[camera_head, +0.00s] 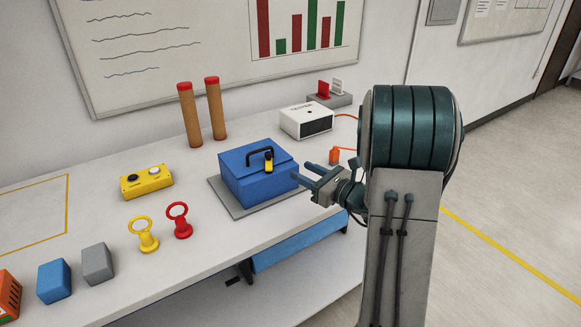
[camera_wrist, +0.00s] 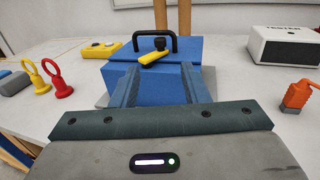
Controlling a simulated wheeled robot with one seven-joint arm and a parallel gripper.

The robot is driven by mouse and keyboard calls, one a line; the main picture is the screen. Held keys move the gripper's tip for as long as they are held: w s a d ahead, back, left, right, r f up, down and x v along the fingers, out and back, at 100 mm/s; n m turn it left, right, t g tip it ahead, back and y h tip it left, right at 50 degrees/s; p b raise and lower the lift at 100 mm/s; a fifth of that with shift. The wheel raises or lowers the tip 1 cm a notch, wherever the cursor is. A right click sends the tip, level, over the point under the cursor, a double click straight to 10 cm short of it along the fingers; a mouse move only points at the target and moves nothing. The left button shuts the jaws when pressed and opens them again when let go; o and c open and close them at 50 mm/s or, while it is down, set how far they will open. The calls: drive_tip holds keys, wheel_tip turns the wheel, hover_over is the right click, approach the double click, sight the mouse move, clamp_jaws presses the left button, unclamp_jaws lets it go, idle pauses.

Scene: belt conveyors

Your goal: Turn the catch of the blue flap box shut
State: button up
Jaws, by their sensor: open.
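The blue flap box (camera_head: 245,185) stands on a grey plate on the table, its flap lying down. A black handle (camera_head: 259,152) arches over its top. The catch, a yellow lever (camera_head: 269,166) with a black knob, is on the side towards my gripper. In the wrist view the catch (camera_wrist: 154,58) lies nearly sideways, slightly slanted, with its knob at the right end. My gripper (camera_head: 301,171) is open and empty, just right of the box, its blue fingers pointing at it. In the wrist view the fingers (camera_wrist: 158,75) stand either side of and below the catch, apparently not touching it.
A white tester box (camera_head: 306,121) and an orange plug (camera_head: 336,155) are behind my gripper. A yellow button box (camera_head: 146,181), a yellow ring (camera_head: 142,236) and a red ring (camera_head: 179,221) stand left of the blue box. Two brown posts (camera_head: 204,112) rise behind.

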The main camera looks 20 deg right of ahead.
drive_tip(key=shift+v, duration=1.3)
